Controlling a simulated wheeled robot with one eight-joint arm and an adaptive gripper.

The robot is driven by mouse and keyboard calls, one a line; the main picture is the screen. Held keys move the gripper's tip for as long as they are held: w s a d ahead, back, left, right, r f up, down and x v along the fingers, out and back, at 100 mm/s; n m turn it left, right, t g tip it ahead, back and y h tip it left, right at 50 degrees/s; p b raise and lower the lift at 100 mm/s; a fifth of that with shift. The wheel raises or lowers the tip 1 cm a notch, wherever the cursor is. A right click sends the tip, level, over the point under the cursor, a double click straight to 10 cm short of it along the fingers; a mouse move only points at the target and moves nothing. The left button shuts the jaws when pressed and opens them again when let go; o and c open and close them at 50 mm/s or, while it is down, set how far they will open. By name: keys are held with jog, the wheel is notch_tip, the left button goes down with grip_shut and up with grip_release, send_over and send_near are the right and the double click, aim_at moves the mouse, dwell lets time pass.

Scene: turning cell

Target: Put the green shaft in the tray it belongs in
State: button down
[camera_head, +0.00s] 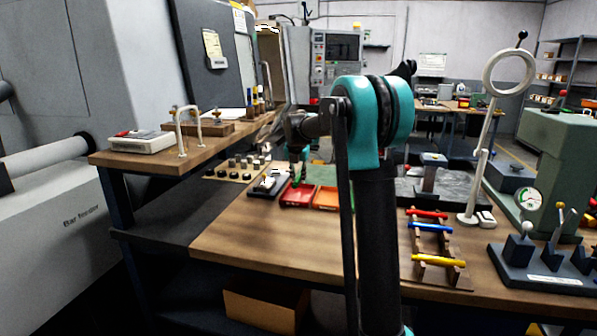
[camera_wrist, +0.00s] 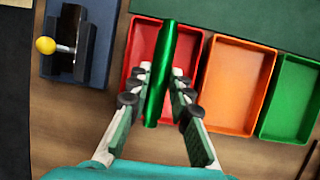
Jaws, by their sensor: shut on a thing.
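My gripper (camera_wrist: 154,85) is shut on the green shaft (camera_wrist: 162,65), which lies between the fingertips in the wrist view. The shaft is above the red tray (camera_wrist: 136,50), and its near end reaches past the tray's near edge. The red tray (camera_head: 297,204) also shows below my gripper (camera_head: 298,172) in the head view. The orange tray (camera_wrist: 236,88) stands right of the red one, and the green tray (camera_wrist: 291,97) right of that. The visible tray floors look empty. In the head view my arm hides the green tray.
A wooden rack (camera_head: 459,279) holds red, blue and yellow shafts on the right of the bench. A dark fixture with a yellow knob (camera_wrist: 45,45) stands left of the red tray. A green mat (camera_wrist: 240,12) lies behind the trays. A magnifier stand (camera_head: 470,218) is at right.

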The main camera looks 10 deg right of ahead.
jog(key=shift+f, duration=2.55)
jog(key=c, duration=1.3)
grip_release()
jog(key=v, duration=1.2)
jog(key=shift+s, duration=0.1)
